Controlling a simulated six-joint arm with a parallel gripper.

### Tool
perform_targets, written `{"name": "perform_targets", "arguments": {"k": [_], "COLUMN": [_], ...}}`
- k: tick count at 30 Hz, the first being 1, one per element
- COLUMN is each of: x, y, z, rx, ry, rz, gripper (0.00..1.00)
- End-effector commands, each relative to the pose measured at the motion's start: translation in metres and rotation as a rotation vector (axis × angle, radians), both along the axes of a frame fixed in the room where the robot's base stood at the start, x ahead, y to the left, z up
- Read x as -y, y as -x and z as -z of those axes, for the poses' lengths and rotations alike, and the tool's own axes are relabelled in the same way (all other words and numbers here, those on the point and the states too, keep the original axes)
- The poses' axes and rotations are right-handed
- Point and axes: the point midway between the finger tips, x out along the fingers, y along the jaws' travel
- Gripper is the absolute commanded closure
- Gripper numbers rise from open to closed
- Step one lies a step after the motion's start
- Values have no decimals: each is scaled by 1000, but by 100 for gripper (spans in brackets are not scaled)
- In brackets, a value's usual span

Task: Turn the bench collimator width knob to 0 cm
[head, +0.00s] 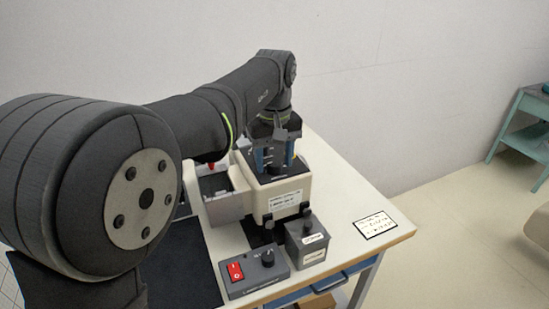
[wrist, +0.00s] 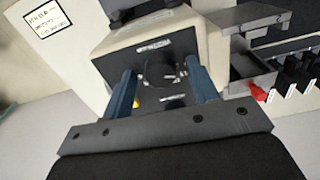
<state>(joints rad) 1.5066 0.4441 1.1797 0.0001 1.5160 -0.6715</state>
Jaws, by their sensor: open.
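A cream bench unit (head: 290,190) stands on the table below my gripper (head: 274,161). My gripper (wrist: 160,68) is open, with one blue finger on each side of the knob. Gaps show between the fingers and the knob in this view; I cannot tell how far the tips are from the panel. The knob's pointer and scale are not readable. In the head view the fingers and arm hide the knob.
A control box with a red switch (head: 236,271) and a grey box with a black knob (head: 308,238) stand in front of the unit. A grey tray (head: 225,208) is close on its left. A note card (head: 375,225) lies on clear tabletop at right.

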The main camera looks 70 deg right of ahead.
Motion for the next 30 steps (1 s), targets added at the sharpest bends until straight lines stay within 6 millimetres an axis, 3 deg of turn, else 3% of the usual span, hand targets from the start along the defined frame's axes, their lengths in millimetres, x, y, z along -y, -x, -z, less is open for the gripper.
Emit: {"name": "perform_targets", "arguments": {"k": [8,21,30], "x": [1,0,0], "y": [0,0,0], "z": [-16,-118,-163], "rx": [0,1,0], "ry": [1,4,1], "rz": [1,0,0], "gripper": [46,46,46]}}
